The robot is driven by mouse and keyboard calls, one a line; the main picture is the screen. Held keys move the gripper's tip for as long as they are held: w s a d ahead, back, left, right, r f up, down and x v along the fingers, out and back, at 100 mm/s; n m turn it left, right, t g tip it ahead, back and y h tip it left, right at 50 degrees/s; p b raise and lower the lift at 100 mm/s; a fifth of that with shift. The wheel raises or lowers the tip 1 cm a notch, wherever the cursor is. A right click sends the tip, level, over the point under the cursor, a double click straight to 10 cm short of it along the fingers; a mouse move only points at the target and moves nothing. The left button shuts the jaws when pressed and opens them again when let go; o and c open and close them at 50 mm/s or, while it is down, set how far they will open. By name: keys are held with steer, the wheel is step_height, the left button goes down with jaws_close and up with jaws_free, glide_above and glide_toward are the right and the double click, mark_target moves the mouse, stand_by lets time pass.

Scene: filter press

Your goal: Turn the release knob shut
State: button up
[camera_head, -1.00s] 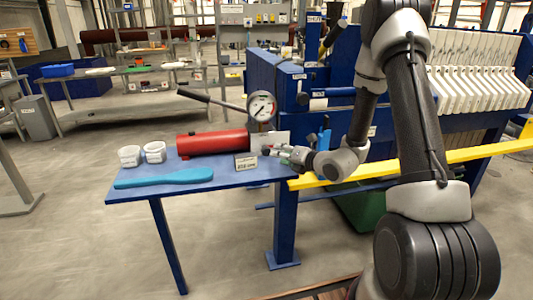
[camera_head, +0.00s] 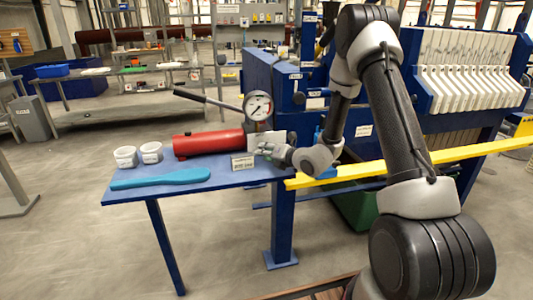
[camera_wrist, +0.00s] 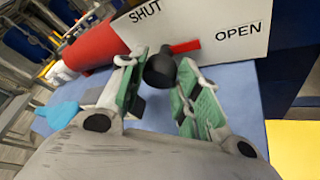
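The release knob (camera_wrist: 160,70) is dark and round, with a red pointer (camera_wrist: 186,47) extending right toward the OPEN side of a white plate (camera_wrist: 200,30). The plate reads SHUT on the left and OPEN on the right. My gripper (camera_wrist: 160,85) has its green-padded fingers apart, with the knob between or just beyond their tips. The left finger looks very close to the knob; I cannot tell whether it touches. In the head view my gripper (camera_head: 264,149) is at the plate (camera_head: 268,140) above the table's right end, and the knob is hidden.
The blue table (camera_head: 222,176) carries a red cylinder (camera_head: 208,144) with a pressure gauge (camera_head: 257,105), two white cups (camera_head: 138,155), a teal paddle-like object (camera_head: 160,178) and a small sign (camera_head: 242,163). A yellow rail (camera_head: 400,162) runs right, along the blue press.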

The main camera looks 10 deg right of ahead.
stand_by(0.4)
steer(key=n+h, duration=0.1)
steer(key=n+g+h, duration=0.1)
steer(key=shift+a+r+n, duration=0.15)
steer(key=shift+r+n, duration=0.05)
steer(key=shift+n, duration=0.2)
steer(key=shift+a+n+h, duration=0.1)
steer(key=shift+n+h, duration=0.8)
steer(key=shift+h, duration=0.1)
steer(key=o, duration=0.7)
steer(key=shift+o, duration=0.2)
steer(key=v, duration=1.2)
